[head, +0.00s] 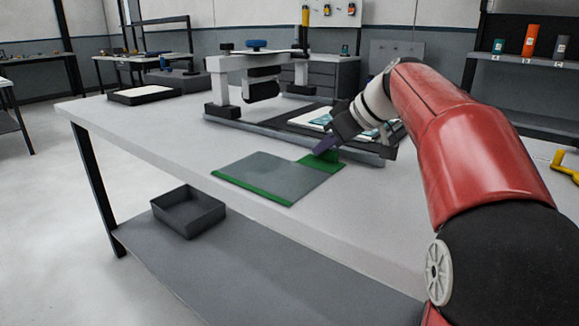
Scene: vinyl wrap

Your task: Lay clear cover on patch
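A flat grey sheet (275,177) lies on the work table. A green edge (255,191) shows along its front side, and a green area (322,160) shows at its far right corner. I cannot tell whether the green is a mat under the sheet or a separate piece. My gripper (324,148) points down and left, with its dark tip just over or touching the green area. Its fingers are too small and dark to tell open from shut, or whether they hold anything. No clear cover or patch can be made out for certain.
A grey and black press-like frame (250,85) stands behind the sheet, with a flat bed holding light blue printed pieces (318,118). A black-rimmed tray (141,94) sits at the far left. An empty dark bin (188,211) is on the lower shelf. The table left of the sheet is clear.

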